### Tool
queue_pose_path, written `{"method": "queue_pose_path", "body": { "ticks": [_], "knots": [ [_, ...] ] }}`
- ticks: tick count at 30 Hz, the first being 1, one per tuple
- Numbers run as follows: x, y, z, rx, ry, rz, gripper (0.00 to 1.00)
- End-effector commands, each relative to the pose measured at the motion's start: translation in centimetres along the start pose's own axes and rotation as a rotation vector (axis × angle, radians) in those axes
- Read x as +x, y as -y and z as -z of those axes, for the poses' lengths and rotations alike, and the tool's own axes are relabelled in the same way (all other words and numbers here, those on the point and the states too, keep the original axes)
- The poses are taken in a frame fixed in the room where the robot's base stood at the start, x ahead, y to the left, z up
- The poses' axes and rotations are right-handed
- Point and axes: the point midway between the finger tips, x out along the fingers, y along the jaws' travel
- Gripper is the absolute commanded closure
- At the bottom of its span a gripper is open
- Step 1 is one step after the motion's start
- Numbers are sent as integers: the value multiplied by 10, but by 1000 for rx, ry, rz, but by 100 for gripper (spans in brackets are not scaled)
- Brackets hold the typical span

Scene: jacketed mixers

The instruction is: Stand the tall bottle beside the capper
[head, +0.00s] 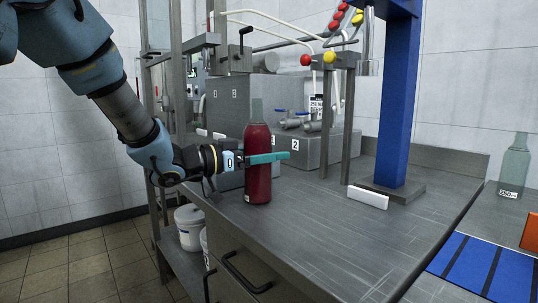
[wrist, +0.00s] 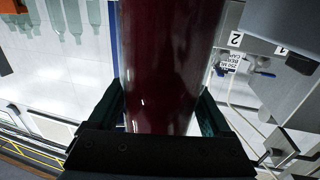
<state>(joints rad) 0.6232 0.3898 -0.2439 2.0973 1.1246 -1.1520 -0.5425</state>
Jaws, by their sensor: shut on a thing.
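The tall bottle (head: 257,180), filled dark red with a clear neck, is upright at the left part of the grey worktop. My gripper (head: 266,158) reaches in from the left and is shut around its middle. In the wrist view the red bottle (wrist: 160,65) fills the space between the two dark green fingers. I cannot tell whether its base touches the worktop. A blue column (head: 395,100) on a dark foot, which looks like the capper, stands to the right, well apart from the bottle. A white plate (head: 368,197) lies at its foot.
Grey metal boxes (head: 315,148) and a post frame with red and yellow knobs (head: 329,57) stand behind. A clear bottle marked 250 (head: 514,165), a blue striped mat (head: 484,268) and an orange block (head: 531,232) are at right. The front worktop (head: 345,240) is clear.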

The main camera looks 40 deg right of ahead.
Motion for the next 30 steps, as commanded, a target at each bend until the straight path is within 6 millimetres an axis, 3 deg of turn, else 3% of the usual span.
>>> {"method": "queue_pose_path", "body": {
  "ticks": [9, 10, 13, 23, 30],
  "knots": [
    [0, 0, 0, 3, -4, -1, 100],
    [0, 0, -2, 1, -1, 0, 14],
    [0, 0, -2, 1, -1, 0, 2],
    [0, 0, 3, 2, -1, 0, 0],
    [-38, 2, 2, 2, 0, 5, 0]
  ]
}}
